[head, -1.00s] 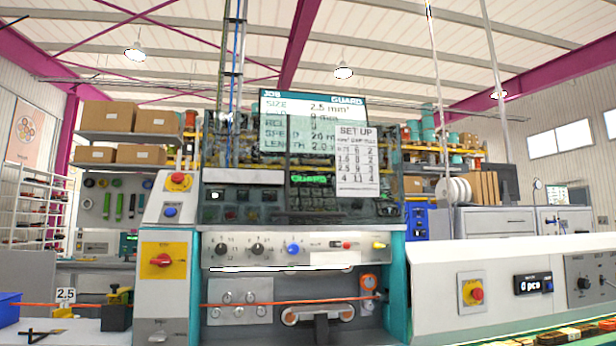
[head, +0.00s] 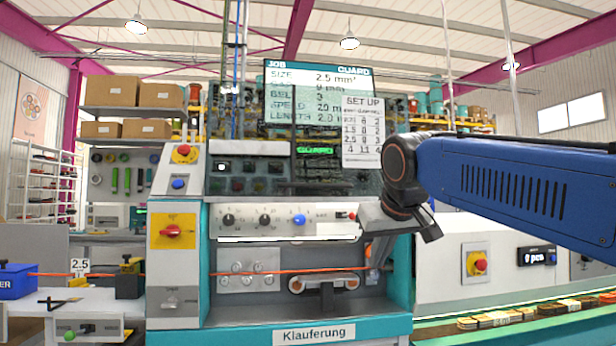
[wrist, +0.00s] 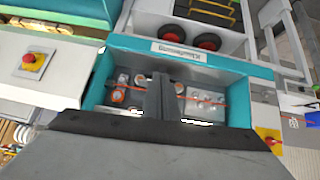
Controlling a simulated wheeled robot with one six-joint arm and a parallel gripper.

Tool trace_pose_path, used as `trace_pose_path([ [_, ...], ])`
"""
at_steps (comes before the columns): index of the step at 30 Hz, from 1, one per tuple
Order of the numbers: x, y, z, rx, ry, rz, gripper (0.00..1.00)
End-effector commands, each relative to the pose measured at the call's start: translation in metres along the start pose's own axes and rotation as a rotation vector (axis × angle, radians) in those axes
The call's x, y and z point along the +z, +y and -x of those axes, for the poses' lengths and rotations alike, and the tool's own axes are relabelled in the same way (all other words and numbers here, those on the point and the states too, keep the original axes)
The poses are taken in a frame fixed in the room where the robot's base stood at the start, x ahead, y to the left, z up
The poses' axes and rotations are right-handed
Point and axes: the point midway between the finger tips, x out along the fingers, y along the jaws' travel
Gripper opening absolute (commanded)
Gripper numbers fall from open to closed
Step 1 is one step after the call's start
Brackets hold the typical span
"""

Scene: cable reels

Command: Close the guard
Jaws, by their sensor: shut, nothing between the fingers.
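The guard (head: 240,180) appears as a dark, see-through tinted panel on the machine's upper front, raised over the screen and control area. The bay below it, with rollers (head: 322,284) and an orange cable, is uncovered. The machine screen (head: 318,90) shows the word GUARD. My gripper (head: 400,222) hangs in front of the machine's right side, below the set-up card, and hides part of the control strip. In the wrist view its shut, empty fingers (wrist: 160,85) point at the open bay, which appears upside down. I cannot tell how far the fingertips are from the machine.
A yellow panel with a red switch (head: 173,231) is on the machine's left column. A red stop button (head: 480,266) is on the white housing at right, above a conveyor (head: 510,318). A blue bin (head: 18,281) stands at far left.

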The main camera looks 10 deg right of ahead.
Motion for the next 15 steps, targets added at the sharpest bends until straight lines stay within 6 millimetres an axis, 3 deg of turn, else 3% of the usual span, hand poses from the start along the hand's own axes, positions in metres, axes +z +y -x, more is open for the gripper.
trace_pose_path([
  [1,-0.032,-0.007,0.006,-0.004,0.028,0.004,0.0],
  [6,-0.121,-0.026,0.031,-0.006,0.12,0.001,0.0],
  [15,-0.248,-0.066,0.074,-0.022,0.276,-0.026,0.0],
])
